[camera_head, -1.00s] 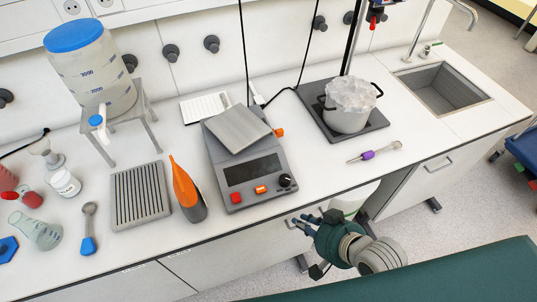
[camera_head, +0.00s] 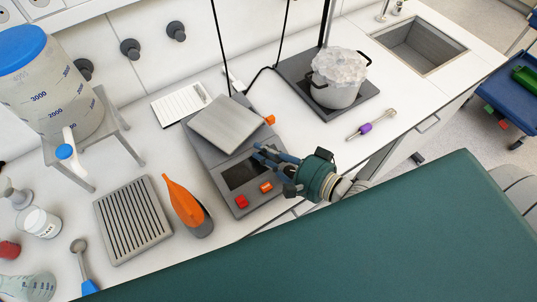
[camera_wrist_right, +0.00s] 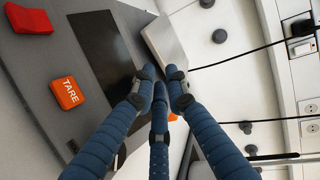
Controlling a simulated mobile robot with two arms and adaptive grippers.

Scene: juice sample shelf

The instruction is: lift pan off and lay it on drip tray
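The pan, a square brushed-metal plate (camera_head: 228,124), sits on top of the grey scale (camera_head: 222,183); in the right wrist view its edge (camera_wrist_right: 168,42) shows just beyond my fingertips. The drip tray (camera_head: 132,219), grey and ribbed, lies empty on the bench left of the scale. My right gripper (camera_head: 266,164) is over the front of the scale, by its display, short of the pan. Its blue fingers are apart with nothing between them, and the tips (camera_wrist_right: 160,80) also show in the right wrist view. My left gripper is not in view.
An orange-and-grey bottle-like object (camera_head: 187,206) stands between tray and scale. A pot (camera_head: 338,80) stands on a dark plate behind right. A large blue-lidded container (camera_head: 52,85) is at the left. A purple-handled tool (camera_head: 368,127) lies right; bench around it is clear.

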